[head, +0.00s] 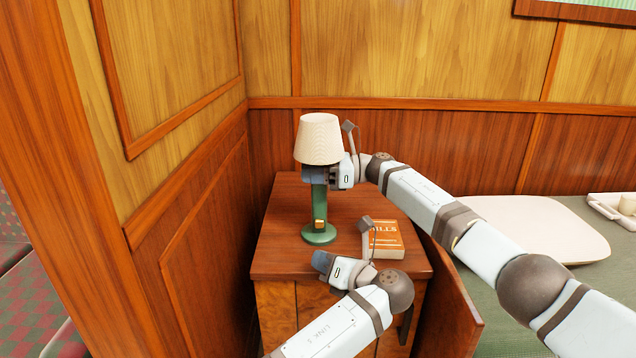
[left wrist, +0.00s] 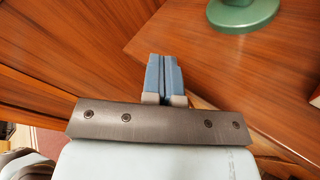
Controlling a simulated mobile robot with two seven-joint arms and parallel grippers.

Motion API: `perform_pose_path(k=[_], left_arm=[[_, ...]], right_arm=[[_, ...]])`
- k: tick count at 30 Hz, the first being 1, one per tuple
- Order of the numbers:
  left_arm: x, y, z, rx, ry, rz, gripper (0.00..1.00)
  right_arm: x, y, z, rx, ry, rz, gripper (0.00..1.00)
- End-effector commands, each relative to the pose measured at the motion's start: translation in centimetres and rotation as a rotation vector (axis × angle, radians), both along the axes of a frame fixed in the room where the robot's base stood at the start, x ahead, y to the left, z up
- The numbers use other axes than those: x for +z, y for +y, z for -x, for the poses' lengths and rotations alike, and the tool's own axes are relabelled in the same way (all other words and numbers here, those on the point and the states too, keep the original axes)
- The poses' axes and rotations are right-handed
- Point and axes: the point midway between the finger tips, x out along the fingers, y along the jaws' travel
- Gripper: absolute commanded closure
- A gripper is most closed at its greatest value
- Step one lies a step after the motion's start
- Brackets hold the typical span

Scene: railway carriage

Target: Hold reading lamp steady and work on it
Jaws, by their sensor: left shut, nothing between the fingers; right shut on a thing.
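The reading lamp (head: 319,205) stands upright on the wooden cabinet top, with a cream shade (head: 319,138), a green stem and a round green base. A small gold-coloured part (head: 319,224) sits low on its stem. My right gripper (head: 316,175) reaches in from the right and is shut on the lamp's stem just below the shade. My left gripper (head: 321,262) is shut and empty at the cabinet's front edge, in front of the lamp and apart from it. In the left wrist view its closed fingers (left wrist: 163,75) point toward the green lamp base (left wrist: 242,12).
An orange book (head: 388,240) lies on the cabinet top (head: 281,235), right of the lamp and behind my left wrist. Panelled walls close off the left and back. An open cabinet door (head: 452,310) stands at the right. A pale board (head: 540,225) and a tray (head: 612,208) lie farther right.

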Motion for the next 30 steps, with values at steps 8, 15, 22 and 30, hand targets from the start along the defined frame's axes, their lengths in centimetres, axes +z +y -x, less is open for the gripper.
perform_pose_path(k=[8,15,22,30], left_arm=[[-0.2,0.0,-2.1,-0.003,0.017,-0.035,1.0],[-0.2,0.1,-5.6,-0.002,0.016,-0.033,1.0],[-0.2,0.1,-8.1,-0.003,0.015,-0.032,1.0],[-0.2,0.2,-8.9,-0.004,0.015,-0.03,1.0]], right_arm=[[-0.5,-0.1,0.0,-0.002,0.003,0.006,0.88],[-0.5,-0.1,0.0,-0.002,0.002,0.006,0.88],[-0.5,-0.1,0.0,-0.003,0.002,0.006,0.88],[-0.4,-0.1,0.0,-0.003,0.002,0.005,0.88]])
